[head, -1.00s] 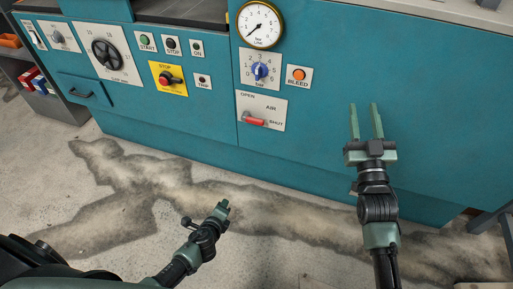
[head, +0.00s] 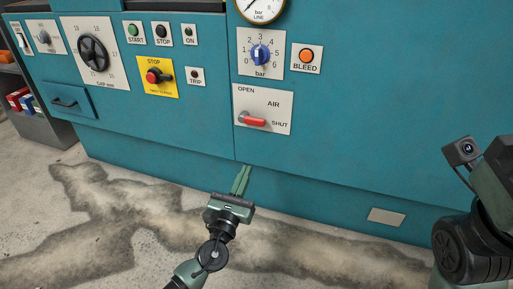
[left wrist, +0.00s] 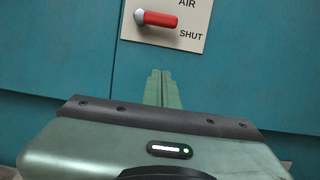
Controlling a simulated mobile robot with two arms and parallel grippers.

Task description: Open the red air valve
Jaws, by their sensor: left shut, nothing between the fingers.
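The red air valve lever (head: 255,121) sits on a pale plate (head: 280,100) marked OPEN, AIR and SHUT on the teal machine front. Its silver pivot is at its left end and the red handle points right, towards SHUT. In the left wrist view the red lever (left wrist: 160,18) shows near the top. My left gripper (head: 242,169) is below the plate, apart from the lever, pointing up at the panel. Its fingers (left wrist: 161,74) are together with nothing between them. Of my right arm, links show at the right edge; its fingers are out of view.
Above the valve are a blue bar knob (head: 260,54), an orange BLEED button (head: 306,55) and a gauge (head: 260,8). A red STOP switch (head: 154,76) on yellow is to the left. The panel right of the valve is mostly bare.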

